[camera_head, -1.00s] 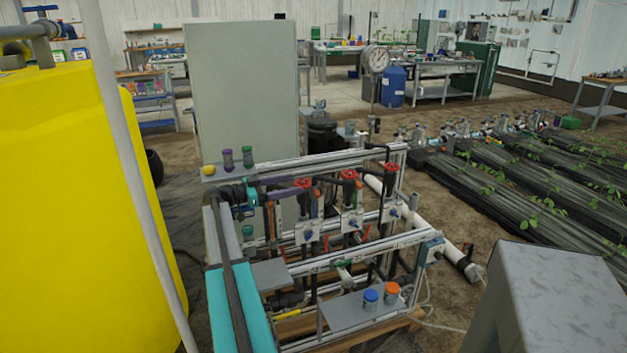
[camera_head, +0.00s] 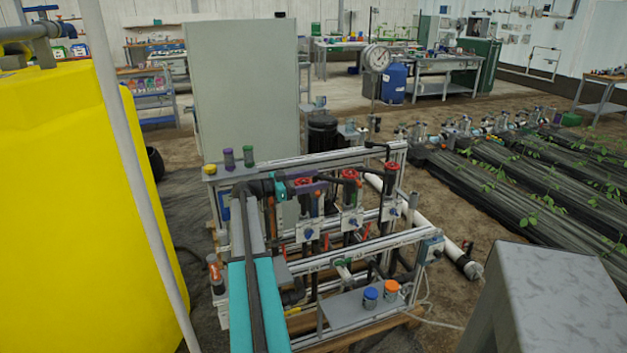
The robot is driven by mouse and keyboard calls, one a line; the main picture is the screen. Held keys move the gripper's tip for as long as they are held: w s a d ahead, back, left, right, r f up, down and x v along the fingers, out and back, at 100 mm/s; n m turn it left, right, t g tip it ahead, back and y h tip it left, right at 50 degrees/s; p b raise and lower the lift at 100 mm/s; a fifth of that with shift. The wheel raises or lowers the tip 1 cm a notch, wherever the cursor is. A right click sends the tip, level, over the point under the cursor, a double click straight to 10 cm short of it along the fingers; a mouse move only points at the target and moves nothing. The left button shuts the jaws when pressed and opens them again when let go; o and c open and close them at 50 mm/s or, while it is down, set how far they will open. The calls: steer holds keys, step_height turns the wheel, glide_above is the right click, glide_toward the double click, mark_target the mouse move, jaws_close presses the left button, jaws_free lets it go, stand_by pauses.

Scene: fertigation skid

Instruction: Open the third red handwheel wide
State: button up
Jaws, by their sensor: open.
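Three red handwheels stand in a row on the skid's valve frame. The left one (camera_head: 303,184) is partly covered by my gripper. The middle one (camera_head: 350,175) and the right one (camera_head: 391,168), third from the left, stand clear to its right. My gripper (camera_head: 318,183), with a teal body and purple fingers, is open and points right. It overlaps the left handwheel in the picture, well left of the third. I cannot tell whether it touches the left wheel. The third wheel's opening position is too small to read.
The frame's aluminium rails (camera_head: 380,250) and dark pipes surround the valves. A blue-capped jar (camera_head: 370,297) and an orange-capped jar (camera_head: 391,289) stand on the front shelf. A yellow tank (camera_head: 70,220) fills the left, and a grey cabinet (camera_head: 240,90) stands behind.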

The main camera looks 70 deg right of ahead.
steer(key=shift+c, duration=0.3)
steer(key=c, duration=1)
